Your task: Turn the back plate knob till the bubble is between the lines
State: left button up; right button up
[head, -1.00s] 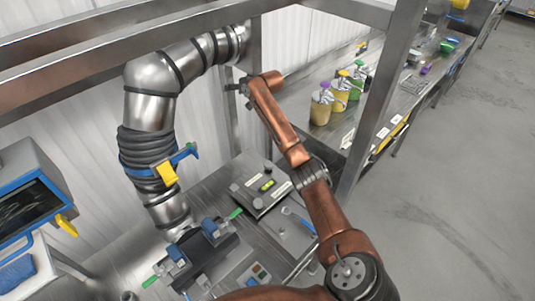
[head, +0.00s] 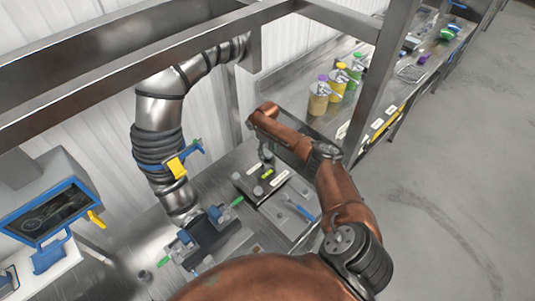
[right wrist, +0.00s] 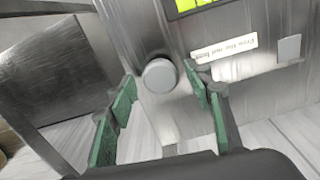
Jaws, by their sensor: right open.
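The metal plate (head: 281,189) with the yellow-green bubble level (head: 267,172) stands on the steel bench in the head view. The level also shows, cut by the top edge, in the right wrist view (right wrist: 192,4); the bubble's place against the lines cannot be made out. A round silver knob (right wrist: 159,75) on the plate's side is in the right wrist view, between and just beyond my fingertips. My right gripper (right wrist: 161,84) has green finger pads and is open, with a gap on both sides of the knob. It points down at the plate in the head view (head: 267,152). My left gripper is not in view.
A dark clamp-like device (head: 208,232) with blue and green parts is left of the plate. A blue-handled tool (head: 298,210) lies right of it. A ribbed metal duct (head: 157,140) rises behind. Jars (head: 318,98) stand on the far bench. A label (right wrist: 224,48) is beside the knob.

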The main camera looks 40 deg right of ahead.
jog(key=shift+f, duration=0.7)
jog(key=shift+c, duration=0.6)
jog(key=c, duration=1)
jog(key=shift+c, duration=0.2)
